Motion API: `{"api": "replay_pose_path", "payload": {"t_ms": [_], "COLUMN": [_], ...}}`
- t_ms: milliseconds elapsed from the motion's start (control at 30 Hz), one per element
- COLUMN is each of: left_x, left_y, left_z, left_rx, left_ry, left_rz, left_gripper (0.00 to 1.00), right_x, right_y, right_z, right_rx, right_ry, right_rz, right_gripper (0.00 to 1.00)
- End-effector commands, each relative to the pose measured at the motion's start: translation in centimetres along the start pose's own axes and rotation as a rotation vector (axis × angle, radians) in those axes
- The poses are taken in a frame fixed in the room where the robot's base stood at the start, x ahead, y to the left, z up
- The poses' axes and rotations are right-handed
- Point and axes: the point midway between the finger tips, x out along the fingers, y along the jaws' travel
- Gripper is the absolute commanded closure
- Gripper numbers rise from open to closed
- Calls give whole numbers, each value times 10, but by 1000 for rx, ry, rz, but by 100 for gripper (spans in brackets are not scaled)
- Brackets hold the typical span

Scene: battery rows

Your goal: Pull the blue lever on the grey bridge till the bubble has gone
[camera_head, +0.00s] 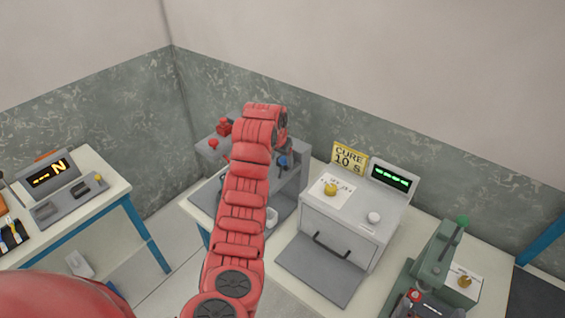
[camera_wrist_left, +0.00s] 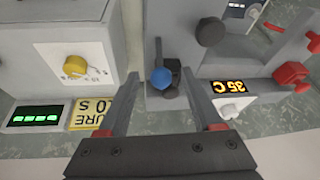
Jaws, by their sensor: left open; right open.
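The grey bridge (camera_head: 290,185) stands on the middle bench, partly hidden behind my left arm. Its blue lever (camera_head: 282,161) shows just right of that arm and also in the left wrist view (camera_wrist_left: 161,77), as a blue ball on a dark stem. My left gripper (camera_wrist_left: 161,84) is open, with one finger on each side of the blue ball. I see gaps on both sides and no clear contact. In the head view the gripper's fingers are hidden by the wrist. I cannot make out a bubble in either view.
A white curing box (camera_head: 345,225) with a yellow knob and a "CURE 10 S" sign stands right of the bridge. A green press (camera_head: 440,255) is further right. Red knobs (camera_wrist_left: 291,73) and an orange display (camera_wrist_left: 228,87) are beside the lever. Another bench (camera_head: 95,205) is at left.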

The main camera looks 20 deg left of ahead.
Motion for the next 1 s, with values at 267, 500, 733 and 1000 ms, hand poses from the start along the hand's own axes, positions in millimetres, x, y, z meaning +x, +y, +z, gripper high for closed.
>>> {"api": "replay_pose_path", "payload": {"t_ms": [267,500,733,1000], "left_x": [35,48,50,50], "left_y": [0,0,0,0], "left_z": [-1,0,0,0], "left_rx": [-2,1,1,1], "left_ry": [-1,1,1,1], "left_rz": [2,-2,-2,-1], "left_gripper": [33,33,33,73], "right_x": [20,23,23,23], "right_y": [1,1,1,1], "right_z": [-3,-4,-4,-4], "right_rx": [0,0,0,0], "right_ry": [-1,-1,-1,0], "right_rz": [0,0,0,0], "right_gripper": [9,9,9,9]}}
